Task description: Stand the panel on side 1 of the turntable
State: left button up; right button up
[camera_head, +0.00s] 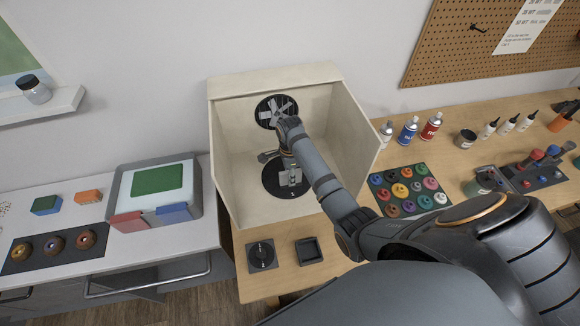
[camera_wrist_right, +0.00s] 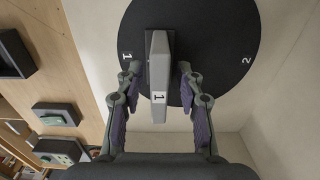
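The black turntable (camera_head: 272,189) lies on the floor of the cream booth, with white marks 1 and 2 on its disc (camera_wrist_right: 225,75) in the right wrist view. The light grey panel (camera_wrist_right: 159,60) carries a 1 on its near end and appears to be in a dark holder on the side marked 1. My right gripper (camera_wrist_right: 158,75) has its purple-padded fingers apart, one on each side of the panel, with visible gaps. In the head view the panel (camera_head: 295,177) is partly hidden by my right arm. My left gripper is not in view.
The booth walls (camera_head: 237,150) enclose the turntable on three sides, and a fan disc (camera_head: 266,108) is on the back wall. Paint cans (camera_head: 431,126) and a tray of colour pots (camera_head: 399,190) stand right.

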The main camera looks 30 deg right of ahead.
notch_tip(320, 180, up, 10)
jog(key=shift+f+b, duration=0.1)
jog(key=shift+b, duration=0.45)
